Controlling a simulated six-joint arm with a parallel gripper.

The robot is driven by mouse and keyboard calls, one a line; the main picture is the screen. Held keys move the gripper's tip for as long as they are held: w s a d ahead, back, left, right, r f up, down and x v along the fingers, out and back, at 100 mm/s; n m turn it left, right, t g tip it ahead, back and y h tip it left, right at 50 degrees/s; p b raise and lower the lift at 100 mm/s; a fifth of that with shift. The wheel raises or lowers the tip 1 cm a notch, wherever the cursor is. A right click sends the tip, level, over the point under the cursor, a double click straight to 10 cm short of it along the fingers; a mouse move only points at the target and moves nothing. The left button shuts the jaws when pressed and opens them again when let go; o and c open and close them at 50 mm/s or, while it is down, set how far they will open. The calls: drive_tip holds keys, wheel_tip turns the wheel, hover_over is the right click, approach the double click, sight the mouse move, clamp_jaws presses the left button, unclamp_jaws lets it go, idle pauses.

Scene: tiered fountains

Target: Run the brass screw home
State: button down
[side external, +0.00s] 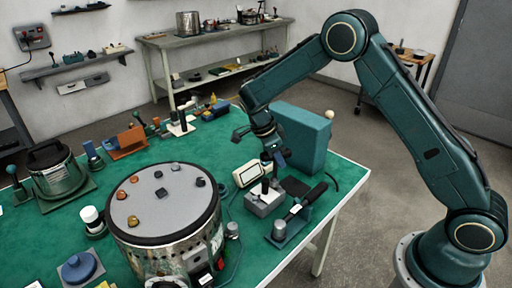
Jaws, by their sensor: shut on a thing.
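My gripper (268,163) points down over the grey block (263,202) at the right part of the green table. It is shut on a small dark, slim thing (265,186) at the block's top. Its shape is too small to make out, and I cannot tell whether it is seated in the block. I cannot pick out the brass screw for certain. Small brass-coloured pieces (133,221) lie on the flat top of the large round drum (165,240), to the left of my gripper and apart from it.
A teal box (302,138) stands close behind my gripper. A cream-faced device (248,173) sits beside the block, and a black-handled tool on a stand (296,213) is to the right. A metal pot (58,180) stands at the left.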

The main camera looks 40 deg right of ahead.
drive_tip(key=shift+r, duration=0.35)
idle(0.3)
drive_tip(key=shift+n, duration=0.4)
drive_tip(key=n+t, duration=0.1)
drive_tip(key=n, duration=0.2)
drive_tip(key=shift+h, duration=0.3)
drive_tip(key=n+t, duration=0.2)
drive_tip(key=n, duration=0.2)
drive_tip(key=shift+w, duration=0.2)
drive_tip(key=n, duration=0.2)
drive_tip(key=n+t, duration=0.1)
drive_tip(key=n, duration=0.1)
drive_tip(key=shift+w+n+t, duration=0.1)
drive_tip(key=shift+n+t, duration=0.2)
drive_tip(key=shift+w+n+t+y, duration=0.1)
drive_tip(key=shift+n+t+y, duration=0.45)
drive_tip(key=shift+n, duration=0.75)
drive_tip(key=shift+f, duration=0.35)
